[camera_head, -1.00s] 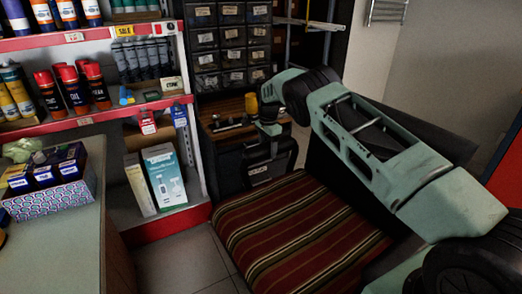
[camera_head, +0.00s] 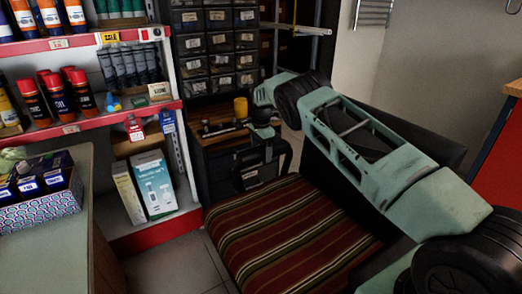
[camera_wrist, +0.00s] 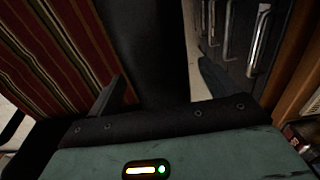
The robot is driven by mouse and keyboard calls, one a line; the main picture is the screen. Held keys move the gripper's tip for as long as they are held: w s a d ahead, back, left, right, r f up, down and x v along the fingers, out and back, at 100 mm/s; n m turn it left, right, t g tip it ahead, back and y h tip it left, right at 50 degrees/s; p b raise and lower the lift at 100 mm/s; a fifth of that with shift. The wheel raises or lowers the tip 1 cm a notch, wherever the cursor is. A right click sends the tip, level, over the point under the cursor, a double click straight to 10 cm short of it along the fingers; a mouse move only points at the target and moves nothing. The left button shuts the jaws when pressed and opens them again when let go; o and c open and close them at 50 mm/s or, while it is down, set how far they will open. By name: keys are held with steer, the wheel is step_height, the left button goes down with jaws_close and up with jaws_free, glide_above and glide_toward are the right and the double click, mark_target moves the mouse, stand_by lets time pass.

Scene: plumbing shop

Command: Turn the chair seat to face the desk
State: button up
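The chair seat (camera_head: 285,238) has red, dark and cream stripes and lies low in the middle of the head view. In the wrist view, the striped cushion (camera_wrist: 65,50) fills the upper left. A dark chair part (camera_head: 345,190) rises right of the seat, partly behind my arm. My gripper (camera_head: 262,165) is at the seat's far edge, before the drawer cabinet. In the wrist view its two fingers (camera_wrist: 160,82) stand apart, with a dark surface between or beyond them; contact cannot be told. A grey-green counter top (camera_head: 50,240), possibly the desk, is at the left.
Red-edged shelves (camera_head: 75,128) with cans and boxes stand at the left. A drawer cabinet (camera_head: 215,45) stands behind the gripper, with a low wooden-topped unit (camera_head: 222,138) below. Tiled floor (camera_head: 180,265) is bare between counter and chair. A red unit (camera_head: 498,155) stands at the right.

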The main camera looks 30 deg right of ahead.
step_height(320, 180, up, 17)
steer(key=p, duration=0.1)
steer(key=shift+r+p, duration=0.2)
steer(key=shift+p, duration=0.2)
stand_by(0.4)
